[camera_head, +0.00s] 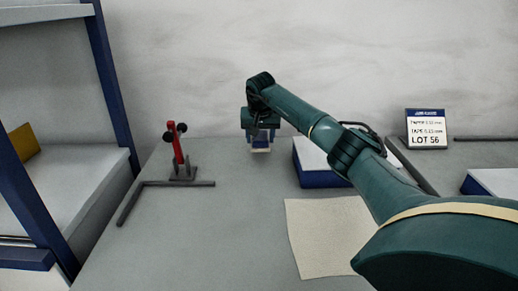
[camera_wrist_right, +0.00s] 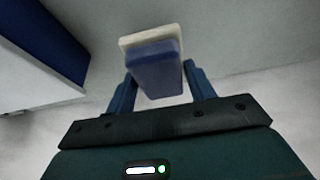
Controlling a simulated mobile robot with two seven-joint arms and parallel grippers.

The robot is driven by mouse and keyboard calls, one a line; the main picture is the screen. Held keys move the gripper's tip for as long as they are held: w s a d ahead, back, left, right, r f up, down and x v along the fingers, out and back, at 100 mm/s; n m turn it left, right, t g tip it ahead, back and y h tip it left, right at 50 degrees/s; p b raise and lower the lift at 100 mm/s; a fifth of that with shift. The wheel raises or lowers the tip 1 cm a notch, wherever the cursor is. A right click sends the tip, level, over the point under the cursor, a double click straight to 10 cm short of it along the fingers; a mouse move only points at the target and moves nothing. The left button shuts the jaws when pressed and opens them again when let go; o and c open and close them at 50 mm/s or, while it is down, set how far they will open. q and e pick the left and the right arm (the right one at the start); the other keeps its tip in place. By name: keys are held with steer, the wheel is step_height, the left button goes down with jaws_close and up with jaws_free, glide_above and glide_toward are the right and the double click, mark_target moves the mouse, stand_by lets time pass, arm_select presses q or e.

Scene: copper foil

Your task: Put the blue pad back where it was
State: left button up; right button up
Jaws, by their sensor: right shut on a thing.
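The blue pad (camera_head: 261,147) has a pale cream layer on one face. It is at the far side of the grey table, near the wall. In the right wrist view the pad (camera_wrist_right: 155,70) sits between the two fingers. My right gripper (camera_head: 261,138) is shut on it, pointing down, with the arm reaching in from the right. I cannot tell whether the pad touches the table. My left gripper is not in view.
A blue-sided box with a pale top (camera_head: 318,178) stands right of the pad. A red clamp stand (camera_head: 179,150) and dark angle bar (camera_head: 165,183) are left. A cream sheet (camera_head: 320,235) lies in front. A LOT 56 sign (camera_head: 427,128) stands right; a blue-framed shelf (camera_head: 115,80) is left.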

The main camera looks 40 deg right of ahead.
mark_target(260, 147)
steer(key=shift+f, duration=2)
steer(key=o, duration=1)
steer(key=shift+c, duration=0.2)
steer(key=v, duration=1)
steer(key=shift+a+r, duration=0.1)
steer(key=shift+r, duration=0.3)
steer(key=shift+s+a+r+p, duration=0.2)
steer(key=shift+s+r+p, duration=0.1)
steer(key=shift+r, duration=0.25)
